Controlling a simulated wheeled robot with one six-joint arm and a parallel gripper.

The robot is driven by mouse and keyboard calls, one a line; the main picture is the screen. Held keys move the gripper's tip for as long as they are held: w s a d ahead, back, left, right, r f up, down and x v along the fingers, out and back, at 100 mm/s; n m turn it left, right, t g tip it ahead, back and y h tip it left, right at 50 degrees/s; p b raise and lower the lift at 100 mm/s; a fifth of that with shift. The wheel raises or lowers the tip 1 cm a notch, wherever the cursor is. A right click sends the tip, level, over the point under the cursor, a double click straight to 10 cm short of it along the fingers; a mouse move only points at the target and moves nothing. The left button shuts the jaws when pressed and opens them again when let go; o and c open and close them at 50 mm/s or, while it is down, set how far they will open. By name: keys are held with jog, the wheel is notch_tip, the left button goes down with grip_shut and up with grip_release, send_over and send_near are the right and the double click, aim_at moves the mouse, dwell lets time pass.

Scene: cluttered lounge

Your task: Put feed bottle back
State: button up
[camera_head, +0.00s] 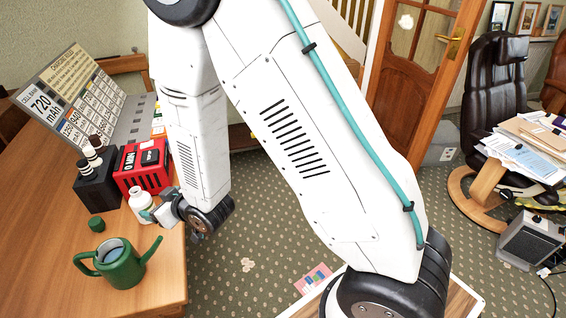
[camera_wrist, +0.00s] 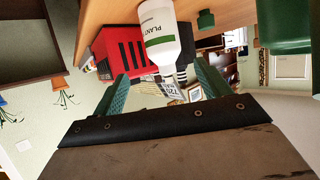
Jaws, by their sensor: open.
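The feed bottle (camera_head: 141,207), white with a green-striped label, stands upright on the wooden table near its right edge. My gripper (camera_head: 167,212) is at the table edge, just right of the bottle, partly hidden by my arm. In the wrist view the bottle (camera_wrist: 162,40) appears upside down, its label reading "PLANT", and lies ahead between my two teal fingers (camera_wrist: 163,88). The fingers are spread apart and hold nothing. I cannot tell whether the bottle is fully between them. A black holder (camera_head: 98,190) with dark, white-banded bottles stands behind the feed bottle.
A red box (camera_head: 143,166) stands right behind the bottle. A green watering can (camera_head: 122,267) and a small green pot or cap (camera_head: 97,224) are in front and to the left. A sloped label board (camera_head: 72,100) is at the back. The table's left side is clear.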

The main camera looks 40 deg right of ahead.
jog(key=s+d+r+m+g+h, duration=0.2)
jog(key=s+d+r+g, duration=0.15)
jog(key=d+r, duration=0.4)
jog(key=s+d+r+m+g+h, duration=0.1)
jog(key=s+d+r+g+h, duration=0.15)
jog(key=s+d+r, duration=0.4)
jog(key=s+d+r+m+g, duration=0.1)
jog(key=s+d+r, duration=0.3)
jog(key=s, duration=0.6)
jog(key=s+d+r+m+g+h, duration=0.1)
jog(key=s+d+r+g, duration=0.2)
jog(key=s+r, duration=0.3)
jog(key=s+d, duration=0.1)
jog(key=s, duration=0.4)
jog(key=shift+g, duration=0.3)
